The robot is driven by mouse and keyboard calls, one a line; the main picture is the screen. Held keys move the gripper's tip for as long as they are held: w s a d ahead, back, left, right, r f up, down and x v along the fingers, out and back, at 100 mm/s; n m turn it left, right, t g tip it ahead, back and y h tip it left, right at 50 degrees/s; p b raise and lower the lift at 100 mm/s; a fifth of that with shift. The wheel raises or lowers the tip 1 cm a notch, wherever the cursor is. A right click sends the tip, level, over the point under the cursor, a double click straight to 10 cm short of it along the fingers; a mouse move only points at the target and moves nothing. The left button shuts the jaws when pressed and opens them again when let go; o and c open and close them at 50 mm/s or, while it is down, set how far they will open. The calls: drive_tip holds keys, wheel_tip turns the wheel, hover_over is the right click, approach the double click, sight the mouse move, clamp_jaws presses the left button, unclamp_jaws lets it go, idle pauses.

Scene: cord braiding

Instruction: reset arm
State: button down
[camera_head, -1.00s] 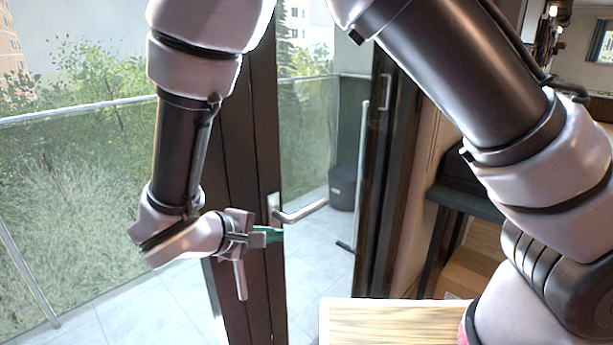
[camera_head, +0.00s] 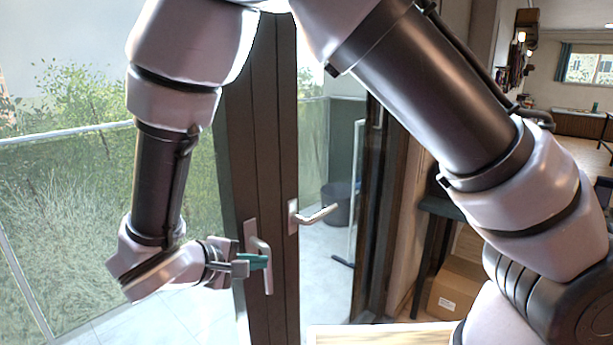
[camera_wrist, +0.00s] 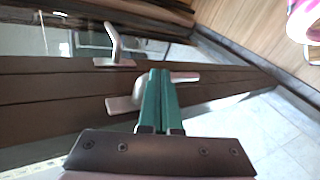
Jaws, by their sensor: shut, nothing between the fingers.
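My gripper (camera_head: 262,262) is at the end of my bent arm, in the lower left of the head view. Its green fingers are closed together with nothing between them. In the wrist view, my gripper (camera_wrist: 160,78) points toward a dark door frame (camera_wrist: 50,88). In the head view, the fingers overlap a silver door handle (camera_head: 268,280); I cannot tell whether they touch it. A second silver handle (camera_head: 318,214) is on the dark door frame to the right.
Glass panes with greenery behind lie to the left. A dark bin (camera_head: 337,203) stands beyond the glass. A light wooden top (camera_head: 380,336) is at the bottom, and a cardboard box (camera_head: 457,287) lies at the right. A furnished room opens at the far right.

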drive_tip(key=shift+w+d+r+m+g, duration=0.5)
drive_tip(key=shift+w+d+r+g, duration=0.15)
drive_tip(key=shift+d+r, duration=0.2)
drive_tip(key=w+d+r+m+g+y, duration=0.2)
drive_tip(key=w+d+r+m+g, duration=0.15)
drive_tip(key=d+r, duration=0.4)
drive_tip(key=w+d+r+m+g+y, duration=0.1)
drive_tip(key=w+d+r+m+g, duration=0.3)
drive_tip(key=d, duration=0.6)
drive_tip(key=s+d+r+m+t+y, duration=0.3)
drive_tip(key=d+r+m, duration=0.1)
drive_tip(key=d+r, duration=0.3)
drive_tip(key=s+d+r+m+t+y, duration=0.2)
drive_tip(key=s+d+r+m+t, duration=0.1)
drive_tip(key=d+r, duration=0.5)
drive_tip(key=shift+s+d+r+m+y, duration=0.15)
drive_tip(key=shift+s+r+m+y, duration=0.2)
drive_tip(key=shift+m, duration=0.5)
